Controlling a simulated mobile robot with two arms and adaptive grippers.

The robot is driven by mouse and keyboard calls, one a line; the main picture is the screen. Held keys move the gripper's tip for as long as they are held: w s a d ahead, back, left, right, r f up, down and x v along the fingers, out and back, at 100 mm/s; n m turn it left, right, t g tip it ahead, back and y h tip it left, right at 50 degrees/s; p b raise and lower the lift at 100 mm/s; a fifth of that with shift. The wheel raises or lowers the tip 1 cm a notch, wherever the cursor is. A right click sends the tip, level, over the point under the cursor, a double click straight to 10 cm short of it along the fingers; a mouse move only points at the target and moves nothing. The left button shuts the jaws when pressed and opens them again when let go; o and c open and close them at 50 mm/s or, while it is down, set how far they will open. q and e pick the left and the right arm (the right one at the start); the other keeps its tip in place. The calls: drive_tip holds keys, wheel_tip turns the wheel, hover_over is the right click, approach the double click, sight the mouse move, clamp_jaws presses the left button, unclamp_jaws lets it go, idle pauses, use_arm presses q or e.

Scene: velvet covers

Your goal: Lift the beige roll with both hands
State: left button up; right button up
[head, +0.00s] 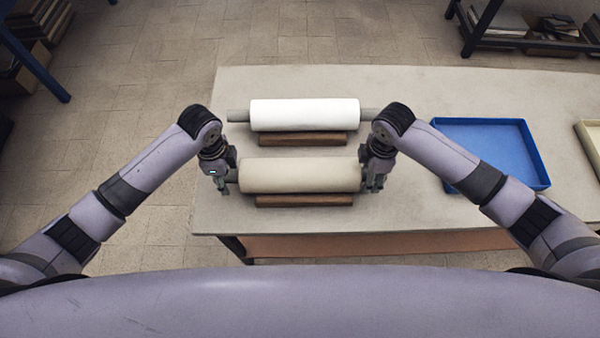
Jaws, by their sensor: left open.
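The beige roll (300,175) lies level, left to right, over a low brown wooden block (304,201) near the table's front edge. A short grey core end shows at its left. My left gripper (221,186) is open at the roll's left end, around or beside the core end; I cannot tell which. My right gripper (374,183) is at the roll's right end and hides the core there. Its fingers are too small and dark to tell whether they are open or shut.
A white roll (305,114) on a grey core lies behind, over another wooden block (302,139). A blue tray (542,183) stands on the table (420,215) at the right, with a cream tray (588,142) beyond. Shelves stand at the back.

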use_arm(q)
drive_tip(key=shift+c, duration=0.6)
use_arm(e)
drive_tip(key=shift+c, duration=0.6)
use_arm(q)
clamp_jaws()
use_arm(e)
clamp_jaws()
use_arm(q)
drive_tip(key=shift+r, duration=0.1)
